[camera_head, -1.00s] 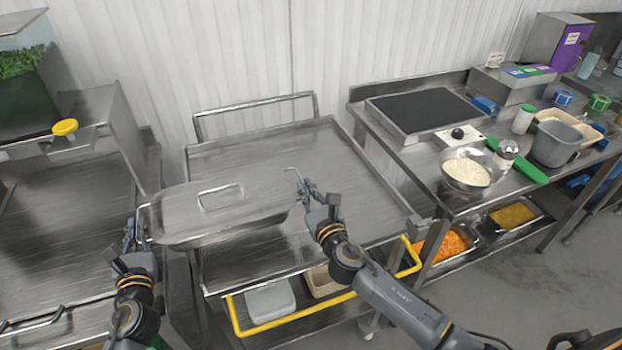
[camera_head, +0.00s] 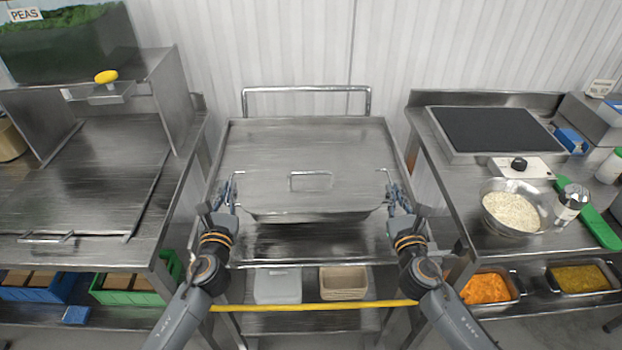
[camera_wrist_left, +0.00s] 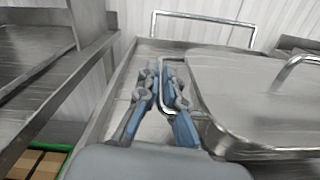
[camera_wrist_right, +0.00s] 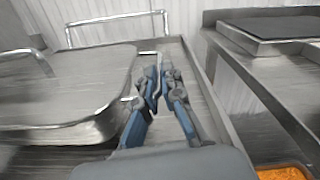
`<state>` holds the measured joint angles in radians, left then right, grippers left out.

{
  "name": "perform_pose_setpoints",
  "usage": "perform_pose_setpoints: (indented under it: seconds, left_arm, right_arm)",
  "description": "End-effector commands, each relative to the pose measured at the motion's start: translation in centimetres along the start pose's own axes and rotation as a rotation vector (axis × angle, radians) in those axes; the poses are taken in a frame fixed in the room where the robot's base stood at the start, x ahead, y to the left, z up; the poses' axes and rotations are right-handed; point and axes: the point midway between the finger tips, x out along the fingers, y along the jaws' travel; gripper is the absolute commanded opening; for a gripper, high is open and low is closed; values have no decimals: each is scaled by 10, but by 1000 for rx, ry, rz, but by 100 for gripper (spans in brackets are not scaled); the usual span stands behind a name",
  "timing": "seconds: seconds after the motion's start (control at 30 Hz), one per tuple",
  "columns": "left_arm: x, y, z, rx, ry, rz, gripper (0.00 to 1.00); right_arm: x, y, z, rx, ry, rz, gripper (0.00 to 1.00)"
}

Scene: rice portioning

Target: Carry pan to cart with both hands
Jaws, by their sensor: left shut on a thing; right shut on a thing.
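The lidded steel pan (camera_head: 310,205) is over the top of the steel cart (camera_head: 300,135), level and square to it. I cannot tell whether it touches the cart top. My left gripper (camera_head: 232,192) is shut on the pan's left handle, and my right gripper (camera_head: 390,190) is shut on its right handle. In the left wrist view, the left gripper (camera_wrist_left: 163,75) closes on the wire handle beside the pan (camera_wrist_left: 240,100). In the right wrist view, the right gripper (camera_wrist_right: 157,78) closes on the opposite handle of the pan (camera_wrist_right: 70,100).
A steel counter with a pea bin (camera_head: 70,45) stands left of the cart. The right counter carries a dark hot plate (camera_head: 490,130) and a bowl of rice (camera_head: 512,210). A yellow bar (camera_head: 310,306) crosses the cart's front, below a grey tub (camera_head: 278,286).

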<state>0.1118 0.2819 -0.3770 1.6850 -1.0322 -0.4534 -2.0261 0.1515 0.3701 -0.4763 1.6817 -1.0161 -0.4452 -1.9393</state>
Motion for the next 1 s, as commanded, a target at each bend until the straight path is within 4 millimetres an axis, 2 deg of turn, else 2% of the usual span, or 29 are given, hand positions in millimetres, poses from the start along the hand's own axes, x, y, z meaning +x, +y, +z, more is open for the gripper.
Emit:
perform_pose_setpoints:
  seconds: [0.03,0.43,1.0]
  left_arm:
    - [0,-1,5,-1,-8,-3,0]
    - [0,-2,3,-1,-8,-4,0]
    - [0,-7,-22,-1,-8,-4,0]
  right_arm:
    - [0,2,6,2,-8,4,0]
    - [0,2,3,1,-8,4,0]
    - [0,7,-22,1,-8,4,0]
